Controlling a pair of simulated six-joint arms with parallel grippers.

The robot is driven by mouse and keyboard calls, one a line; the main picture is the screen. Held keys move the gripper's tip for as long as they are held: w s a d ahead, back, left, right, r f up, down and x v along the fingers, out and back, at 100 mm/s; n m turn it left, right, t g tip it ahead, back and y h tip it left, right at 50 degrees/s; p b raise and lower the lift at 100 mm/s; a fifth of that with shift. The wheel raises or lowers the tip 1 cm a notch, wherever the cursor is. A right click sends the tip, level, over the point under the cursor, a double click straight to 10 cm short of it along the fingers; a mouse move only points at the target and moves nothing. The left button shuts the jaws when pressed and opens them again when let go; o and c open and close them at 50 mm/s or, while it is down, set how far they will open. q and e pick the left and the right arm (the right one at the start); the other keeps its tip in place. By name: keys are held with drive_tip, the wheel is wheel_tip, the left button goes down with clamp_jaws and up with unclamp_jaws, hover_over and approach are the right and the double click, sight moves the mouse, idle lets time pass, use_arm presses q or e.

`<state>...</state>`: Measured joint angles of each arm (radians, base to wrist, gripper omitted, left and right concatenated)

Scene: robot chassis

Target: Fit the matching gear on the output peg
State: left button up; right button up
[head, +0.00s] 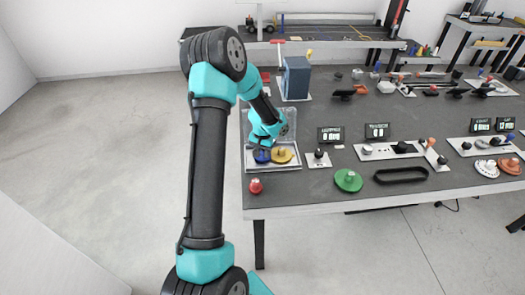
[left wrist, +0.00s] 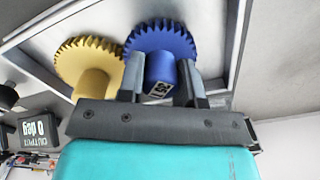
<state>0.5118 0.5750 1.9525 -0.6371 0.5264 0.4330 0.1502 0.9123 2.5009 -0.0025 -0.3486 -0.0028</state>
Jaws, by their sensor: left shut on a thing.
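My left gripper (left wrist: 160,92) is shut on the hub of a blue gear (left wrist: 160,42), which carries a small printed label. In the head view the blue gear (head: 262,157) is at the left of a shallow pale tray (head: 272,169), partly covered by my gripper (head: 263,146). I cannot tell whether it touches the tray floor. A yellow gear (head: 281,155) lies beside it to the right, and also shows in the left wrist view (left wrist: 88,65). A display reading OUTPUT 0 deg (left wrist: 38,130) shows in the left wrist view. The output peg is not clearly visible. My right gripper is not in view.
A small plate with a dark knob (head: 318,158) stands right of the tray. A blue box (head: 297,77) stands behind the tray.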

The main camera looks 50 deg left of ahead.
use_arm(q)
drive_tip(key=o, duration=0.7)
drive_tip(key=shift+f, duration=0.1)
drive_tip(key=shift+c, duration=0.2)
drive_tip(key=shift+r, duration=5.5)
